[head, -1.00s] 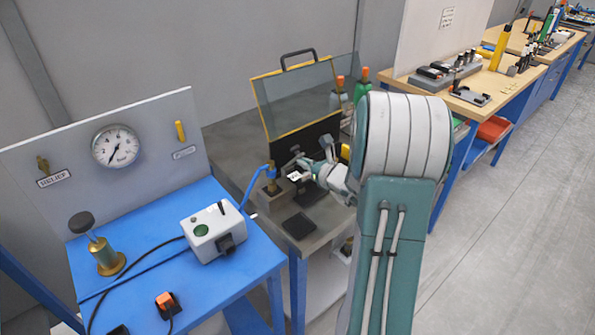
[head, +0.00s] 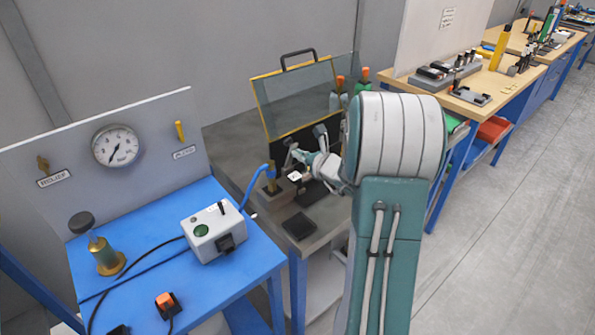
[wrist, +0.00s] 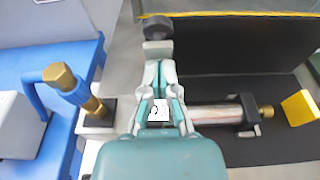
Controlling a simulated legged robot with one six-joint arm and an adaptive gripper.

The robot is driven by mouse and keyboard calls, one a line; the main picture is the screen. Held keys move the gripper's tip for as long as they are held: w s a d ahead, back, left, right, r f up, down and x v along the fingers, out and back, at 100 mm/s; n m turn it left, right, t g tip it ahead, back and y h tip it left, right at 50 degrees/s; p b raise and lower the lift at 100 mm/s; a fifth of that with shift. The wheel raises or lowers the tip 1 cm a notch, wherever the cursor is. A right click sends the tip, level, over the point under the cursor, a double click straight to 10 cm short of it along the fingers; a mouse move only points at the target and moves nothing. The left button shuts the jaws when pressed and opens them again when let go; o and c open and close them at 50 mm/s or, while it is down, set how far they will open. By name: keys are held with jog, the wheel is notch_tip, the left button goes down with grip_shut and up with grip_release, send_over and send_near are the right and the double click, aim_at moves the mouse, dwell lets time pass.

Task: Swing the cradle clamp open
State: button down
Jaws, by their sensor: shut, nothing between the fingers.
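The cradle (wrist: 248,112) holds a silver cylinder (wrist: 212,116) with a brass end, lying sideways beneath and to the right of my gripper in the wrist view. A dark round knob (wrist: 158,28) on a grey piece (wrist: 158,48), which looks like the clamp's arm, stands just beyond my fingertips. My gripper (wrist: 160,68) is shut with nothing between its fingers. I cannot tell whether it touches the clamp. A white label (wrist: 160,112) with an arrow shows between the finger links. In the head view my gripper (head: 300,156) is beside the knob (head: 291,143), over the grey bench.
A brass fitting (wrist: 78,86) with a blue hose stands left of the cradle. A yellow block (wrist: 300,108) is at the right. A yellow-edged clear guard (head: 305,95) rises behind. A blue table (head: 150,260) with a white box (head: 212,232) stands at the left.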

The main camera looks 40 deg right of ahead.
aim_at(292, 148)
jog(key=shift+w, duration=0.1)
jog(key=shift+r+x, duration=0.15)
jog(key=shift+x, duration=0.65)
jog(key=shift+r+x, duration=0.15)
jog(key=shift+x, duration=0.65)
jog(key=v, duration=1)
dwell(1.0)
jog(key=shift+r, duration=0.1)
dwell(0.4)
